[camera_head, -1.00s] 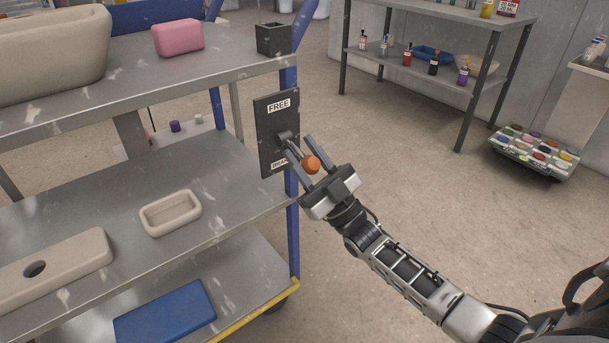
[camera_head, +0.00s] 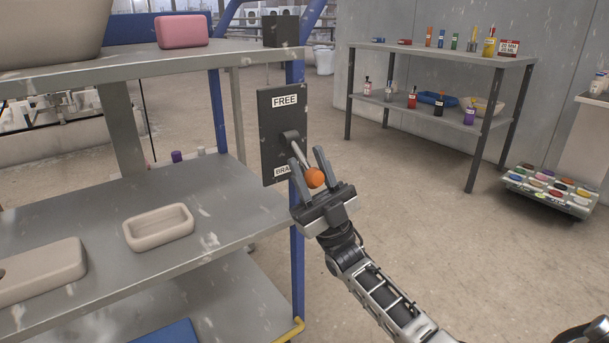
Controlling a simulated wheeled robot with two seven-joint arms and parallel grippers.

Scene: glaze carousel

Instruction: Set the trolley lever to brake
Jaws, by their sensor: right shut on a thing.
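The trolley lever (camera_head: 300,150) comes out of a dark plate (camera_head: 270,120) on the trolley's right end. The plate has a FREE label (camera_head: 285,100) at the top and a partly hidden BRAKE label (camera_head: 282,171) at the bottom. The lever slants down and right from its pivot to an orange knob (camera_head: 315,177), at about the height of the lower label. My right gripper (camera_head: 306,155) is shut on the orange knob, with one finger on each side. My left gripper is not in view.
The grey trolley (camera_head: 225,200) fills the left, with blue posts and a cream dish (camera_head: 158,228) on its middle shelf. A metal table (camera_head: 430,55) with bottles stands behind. The floor between is clear.

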